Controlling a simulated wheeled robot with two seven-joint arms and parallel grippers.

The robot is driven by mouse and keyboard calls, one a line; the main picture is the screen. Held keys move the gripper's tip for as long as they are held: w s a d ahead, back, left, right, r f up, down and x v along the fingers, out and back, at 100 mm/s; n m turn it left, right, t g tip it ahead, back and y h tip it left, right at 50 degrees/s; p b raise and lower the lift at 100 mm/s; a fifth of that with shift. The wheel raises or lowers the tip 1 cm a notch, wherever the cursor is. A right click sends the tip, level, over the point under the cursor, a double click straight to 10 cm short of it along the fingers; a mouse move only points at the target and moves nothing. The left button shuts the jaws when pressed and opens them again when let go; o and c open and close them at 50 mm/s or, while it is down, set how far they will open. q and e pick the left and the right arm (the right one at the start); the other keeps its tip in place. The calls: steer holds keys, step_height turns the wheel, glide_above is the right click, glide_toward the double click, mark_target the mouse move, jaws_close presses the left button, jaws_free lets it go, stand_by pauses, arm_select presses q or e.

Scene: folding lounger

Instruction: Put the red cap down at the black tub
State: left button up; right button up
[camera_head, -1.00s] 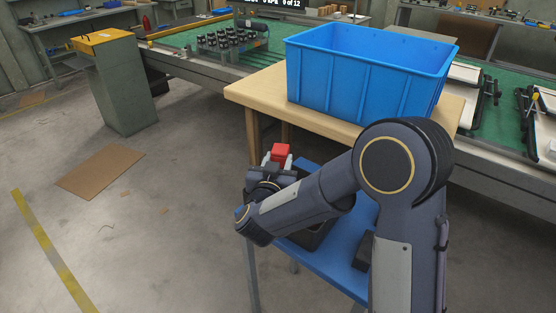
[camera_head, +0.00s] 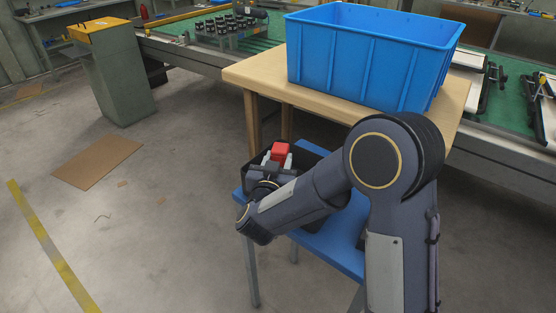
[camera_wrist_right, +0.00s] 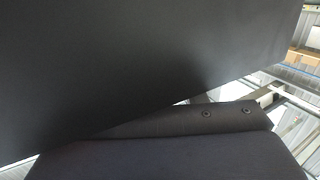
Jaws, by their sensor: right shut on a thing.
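The red cap (camera_head: 281,151) is held between the pale fingertips of my right gripper (camera_head: 280,160), which is shut on it. The black tub (camera_head: 306,158) stands on a low blue table (camera_head: 336,246). In the head view the cap and gripper overlap the tub's opening; I cannot tell how high they are above it or whether they touch it. My right arm hides much of the tub's near side. The right wrist view shows mostly dark surfaces close to the camera, with no clear cap or tub. My left gripper is not in view.
A wooden table (camera_head: 262,82) with a big blue bin (camera_head: 365,64) stands just behind the tub. A grey cabinet with a yellow top (camera_head: 120,80) is at the left.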

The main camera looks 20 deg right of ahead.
steer(key=o, duration=1.4)
steer(key=shift+c, duration=0.2)
steer(key=v, duration=0.7)
steer(key=shift+s+a, duration=0.2)
steer(key=shift+s, duration=0.15)
